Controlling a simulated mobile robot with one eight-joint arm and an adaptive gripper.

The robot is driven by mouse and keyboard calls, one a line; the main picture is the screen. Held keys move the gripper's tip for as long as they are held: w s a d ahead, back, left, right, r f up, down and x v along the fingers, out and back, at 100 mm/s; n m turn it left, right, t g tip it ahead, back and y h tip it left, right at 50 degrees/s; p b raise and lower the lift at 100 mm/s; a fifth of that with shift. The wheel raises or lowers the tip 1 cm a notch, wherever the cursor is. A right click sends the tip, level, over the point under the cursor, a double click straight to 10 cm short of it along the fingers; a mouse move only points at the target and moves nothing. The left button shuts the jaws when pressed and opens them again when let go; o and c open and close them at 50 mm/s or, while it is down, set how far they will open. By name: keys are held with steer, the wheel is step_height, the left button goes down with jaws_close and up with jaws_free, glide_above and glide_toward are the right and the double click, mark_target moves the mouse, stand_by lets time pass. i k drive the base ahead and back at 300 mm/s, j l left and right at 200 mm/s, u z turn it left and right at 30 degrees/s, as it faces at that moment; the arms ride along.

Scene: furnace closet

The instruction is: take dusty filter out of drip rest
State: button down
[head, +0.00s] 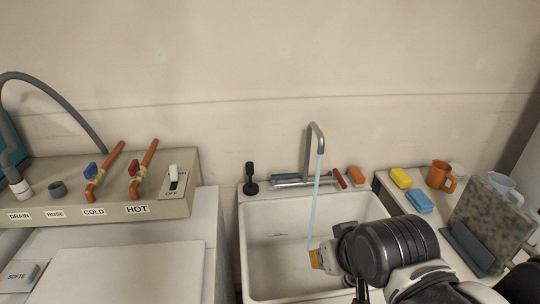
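The dusty filter (488,215), a grey speckled panel, stands tilted in the drip rest (467,247) on the counter at the right. The drip rest is a dark blue-grey holder along the filter's lower left edge. My gripper (326,257) is over the white sink, left of the filter and apart from it. A small yellow-tan piece shows at its tip; I cannot tell whether it is held or part of the gripper. The fingers are mostly hidden by my wrist, so their opening is unclear. My arm covers part of the counter below the rest.
Water runs from the tap (312,140) into the sink (272,222) close to my gripper. A yellow sponge (401,178), blue sponge (419,201), orange mug (440,176) and pale blue cup (502,184) stand near the filter. Valves and a switch panel (174,205) are at left.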

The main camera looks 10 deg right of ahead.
mark_target(502, 227)
steer(key=z, duration=1.85)
